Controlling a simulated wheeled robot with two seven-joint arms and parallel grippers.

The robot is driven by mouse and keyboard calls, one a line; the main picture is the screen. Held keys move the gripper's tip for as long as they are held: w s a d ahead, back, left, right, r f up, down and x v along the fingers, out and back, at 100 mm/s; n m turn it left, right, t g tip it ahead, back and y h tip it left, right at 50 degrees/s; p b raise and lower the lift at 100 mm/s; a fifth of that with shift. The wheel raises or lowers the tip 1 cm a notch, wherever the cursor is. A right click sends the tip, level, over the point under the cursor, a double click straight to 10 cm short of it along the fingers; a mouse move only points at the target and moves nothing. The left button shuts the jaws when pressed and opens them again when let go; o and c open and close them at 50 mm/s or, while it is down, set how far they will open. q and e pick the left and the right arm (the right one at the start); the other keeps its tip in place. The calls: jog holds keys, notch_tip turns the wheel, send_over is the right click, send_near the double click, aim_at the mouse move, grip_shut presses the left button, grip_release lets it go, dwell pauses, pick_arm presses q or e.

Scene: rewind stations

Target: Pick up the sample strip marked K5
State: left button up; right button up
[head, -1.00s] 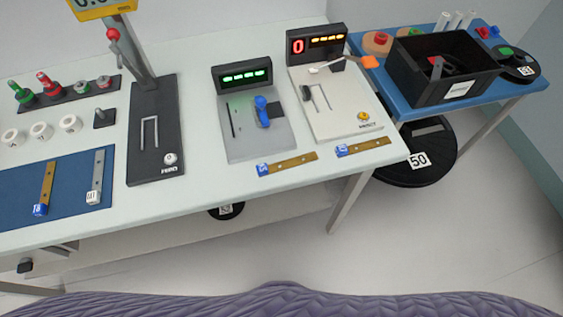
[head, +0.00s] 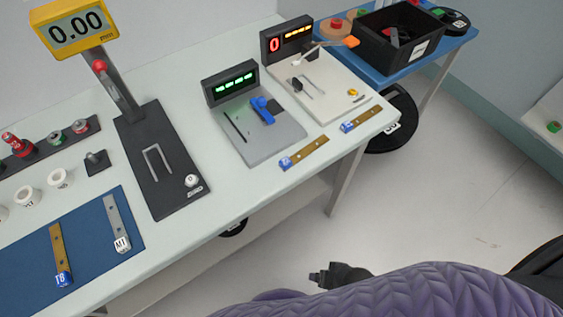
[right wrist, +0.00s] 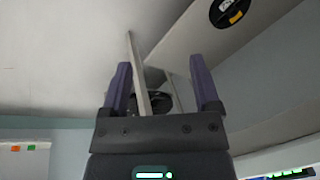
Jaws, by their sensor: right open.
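Two brass strips with blue end tags lie at the front of the white bench in the head view, a left one (head: 309,149) and a right one (head: 366,116). Their tag letters are too small to read, so I cannot tell if either is K5. On the blue mat (head: 86,242) lie a brass strip (head: 58,248) tagged T8 and a grey strip (head: 114,220) tagged M1. My right gripper (right wrist: 162,84) is open and empty in the right wrist view, with no strip near it. My left gripper is not in view.
A gauge stand (head: 160,160) with a 0.00 display, a grey device (head: 262,140) and a white device (head: 325,95) stand on the bench. A black bin (head: 385,42) is on the blue table. A bench leg (head: 345,190) and black disc (head: 392,120) are below. Open floor lies in front.

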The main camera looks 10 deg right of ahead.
jog(key=w+a+m, duration=0.1)
jog(key=m, duration=0.1)
jog(key=m+t+y, duration=0.4)
jog(key=m+t, duration=0.5)
jog(key=m, duration=1.5)
send_near(288, 163)
jog(key=f, duration=0.1)
jog(key=b+x, duration=0.1)
jog(key=x, duration=0.2)
jog(key=b+x, duration=0.1)
jog(key=x, duration=0.2)
jog(key=b+x, duration=0.1)
jog(key=x, duration=0.2)
jog(key=shift+w+a+r, duration=0.2)
jog(key=shift+w+r, duration=0.1)
jog(key=shift+w, duration=0.05)
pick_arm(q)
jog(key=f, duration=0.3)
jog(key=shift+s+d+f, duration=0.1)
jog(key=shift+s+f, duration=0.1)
pick_arm(e)
grip_shut()
